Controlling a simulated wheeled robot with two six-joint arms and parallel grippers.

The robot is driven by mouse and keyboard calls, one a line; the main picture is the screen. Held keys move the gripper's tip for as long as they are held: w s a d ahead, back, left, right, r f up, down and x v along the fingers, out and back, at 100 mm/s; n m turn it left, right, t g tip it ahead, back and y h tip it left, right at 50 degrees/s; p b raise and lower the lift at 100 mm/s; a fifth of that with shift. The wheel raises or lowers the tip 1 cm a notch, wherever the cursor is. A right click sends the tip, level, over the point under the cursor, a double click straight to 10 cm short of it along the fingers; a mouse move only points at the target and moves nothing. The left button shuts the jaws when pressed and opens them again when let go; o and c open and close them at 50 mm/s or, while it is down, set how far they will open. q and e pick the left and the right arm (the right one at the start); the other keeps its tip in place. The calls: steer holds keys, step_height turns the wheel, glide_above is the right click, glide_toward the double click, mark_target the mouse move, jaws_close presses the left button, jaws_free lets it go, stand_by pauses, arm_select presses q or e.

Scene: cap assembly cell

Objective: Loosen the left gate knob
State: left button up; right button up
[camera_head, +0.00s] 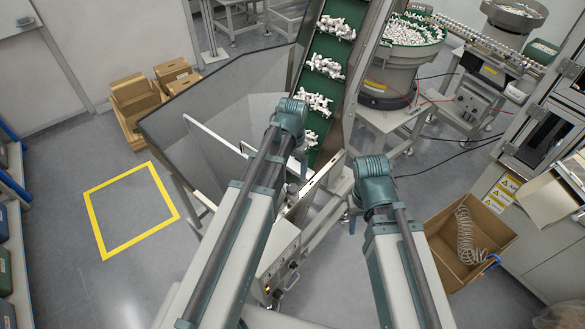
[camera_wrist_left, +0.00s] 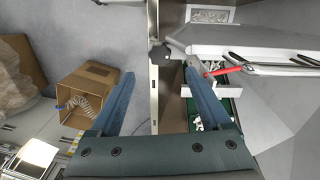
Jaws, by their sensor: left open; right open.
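In the left wrist view, a dark round knob (camera_wrist_left: 158,54) sits at the edge of a pale metal upright, beside the white gate panel (camera_wrist_left: 250,47). My left gripper (camera_wrist_left: 158,70) is open, its two blue-grey fingers spread wide on either side of the knob's line of sight. Nothing is between the fingers, and I cannot tell how far the knob is from them. In the head view, my left wrist hides most of that gripper and the knob cannot be made out. My right gripper (camera_head: 356,217) is mostly hidden below its wrist, apart from the gate frame.
A green conveyor (camera_head: 323,65) carrying white parts rises behind the grey hopper (camera_head: 215,95). A red-handled part (camera_wrist_left: 222,71) lies close to the left gripper's right finger. An open cardboard box (camera_head: 440,250) stands at the right. The yellow floor square (camera_head: 100,225) is empty.

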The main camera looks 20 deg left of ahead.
arm_select(q)
step_height(320, 180, up, 6)
steer(key=p, duration=0.4)
glide_above(292, 187)
steer(key=shift+d+f, duration=0.1)
steer(key=shift+f, duration=0.15)
steer(key=n, duration=1.3)
steer(key=shift+n, duration=0.3)
steer(key=shift+f, duration=0.15)
step_height(292, 187, down, 14)
steer(key=b, duration=1.3)
steer(key=shift+b, duration=0.3)
steer(key=shift+r, duration=0.2)
